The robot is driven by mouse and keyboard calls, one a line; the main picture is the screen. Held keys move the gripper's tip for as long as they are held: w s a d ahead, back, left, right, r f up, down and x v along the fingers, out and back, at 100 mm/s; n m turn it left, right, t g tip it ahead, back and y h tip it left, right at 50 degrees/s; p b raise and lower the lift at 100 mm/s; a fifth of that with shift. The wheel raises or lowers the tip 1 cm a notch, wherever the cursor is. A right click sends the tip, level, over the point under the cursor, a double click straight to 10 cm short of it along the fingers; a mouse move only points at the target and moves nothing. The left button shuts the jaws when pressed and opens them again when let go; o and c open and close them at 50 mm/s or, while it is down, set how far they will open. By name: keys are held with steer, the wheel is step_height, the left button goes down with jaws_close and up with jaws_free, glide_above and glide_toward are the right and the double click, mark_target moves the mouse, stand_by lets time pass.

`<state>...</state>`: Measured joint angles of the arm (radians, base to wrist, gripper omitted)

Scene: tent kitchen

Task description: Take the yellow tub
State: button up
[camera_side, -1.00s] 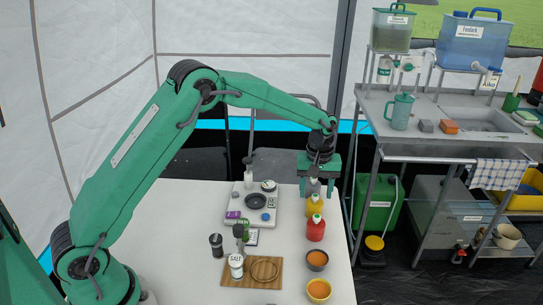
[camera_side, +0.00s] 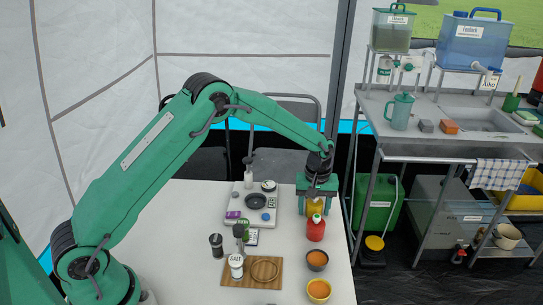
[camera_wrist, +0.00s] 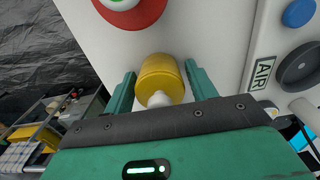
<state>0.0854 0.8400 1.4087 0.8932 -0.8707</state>
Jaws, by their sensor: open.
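A yellow squeeze bottle (camera_side: 314,208) with a pale tip stands on the white table, on its right side. It is the yellow thing at my gripper; in the wrist view the yellow bottle (camera_wrist: 160,72) lies between the two jaws, with a gap on each side. My gripper (camera_side: 316,211) points down over it and is open; in the wrist view my gripper (camera_wrist: 159,75) has one green finger on either side. A yellow bowl (camera_side: 319,291) with orange contents stands at the table's front right.
A grey bowl (camera_side: 317,260), a wooden board (camera_side: 265,283) and a scale-like white panel (camera_side: 238,211) are nearby.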

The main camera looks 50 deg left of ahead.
steer(key=shift+c, duration=0.5)
steer(key=c, duration=0.4)
steer(key=shift+c, duration=0.2)
steer(key=shift+r, duration=0.1)
steer(key=shift+r, duration=4.45)
